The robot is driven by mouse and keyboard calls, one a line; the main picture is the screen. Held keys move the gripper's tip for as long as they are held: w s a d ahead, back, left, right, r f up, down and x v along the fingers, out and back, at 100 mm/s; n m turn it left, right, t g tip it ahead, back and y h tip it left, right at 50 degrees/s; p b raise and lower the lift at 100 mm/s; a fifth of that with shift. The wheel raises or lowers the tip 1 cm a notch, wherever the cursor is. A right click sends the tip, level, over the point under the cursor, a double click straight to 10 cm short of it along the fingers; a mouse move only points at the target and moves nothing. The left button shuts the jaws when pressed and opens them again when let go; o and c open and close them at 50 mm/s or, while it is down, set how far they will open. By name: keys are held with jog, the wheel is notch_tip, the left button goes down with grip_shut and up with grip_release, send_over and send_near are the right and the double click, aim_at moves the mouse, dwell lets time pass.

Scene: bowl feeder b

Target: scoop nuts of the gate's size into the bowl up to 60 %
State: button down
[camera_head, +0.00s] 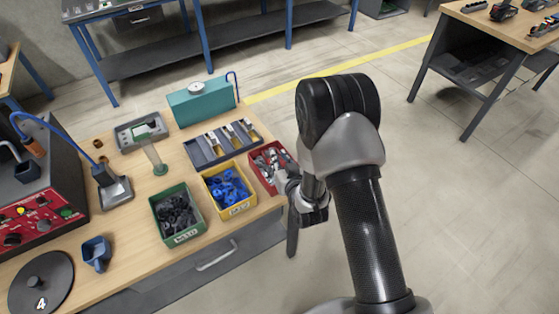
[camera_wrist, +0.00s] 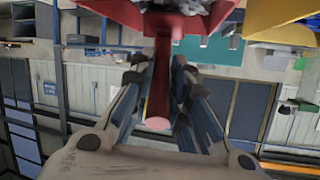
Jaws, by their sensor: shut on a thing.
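My gripper (camera_head: 300,208) is at the front right of the red bin (camera_head: 266,160), which holds grey metal pieces. In the wrist view my gripper (camera_wrist: 162,66) is shut on a red handle (camera_wrist: 158,92) with a pink round end. The handle's far end runs up to the red bin (camera_wrist: 110,10), where grey pieces show at the top edge; the tool's head cannot be made out. A yellow bin (camera_head: 239,208) holds blue nuts, and a green bin (camera_head: 188,236) holds dark nuts. I cannot tell the gate or the bowl for certain.
A slotted tray (camera_head: 205,156) lies behind the bins, before a teal box (camera_head: 186,108). A blue cup (camera_head: 96,252) and a dark disc marked 4 (camera_head: 55,295) are on the left. A red control panel (camera_head: 30,226) stands at far left. Open floor lies right of the bench.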

notch_tip(320, 180, up, 3)
jog(key=shift+r+p, duration=0.1)
jog(key=shift+p, duration=1.1)
jog(key=shift+t+y, duration=0.3)
jog(key=shift+t, duration=0.6)
jog(key=shift+s+d+r+b, duration=0.15)
jog(key=shift+r+b, duration=0.15)
jog(key=shift+r, duration=0.45)
jog(key=shift+s+r+b, duration=0.15)
jog(key=shift+r+b, duration=0.15)
jog(key=shift+r, duration=0.4)
jog(key=shift+s+d+r+b, duration=0.15)
jog(key=shift+r+b, duration=0.15)
jog(key=shift+r, duration=0.45)
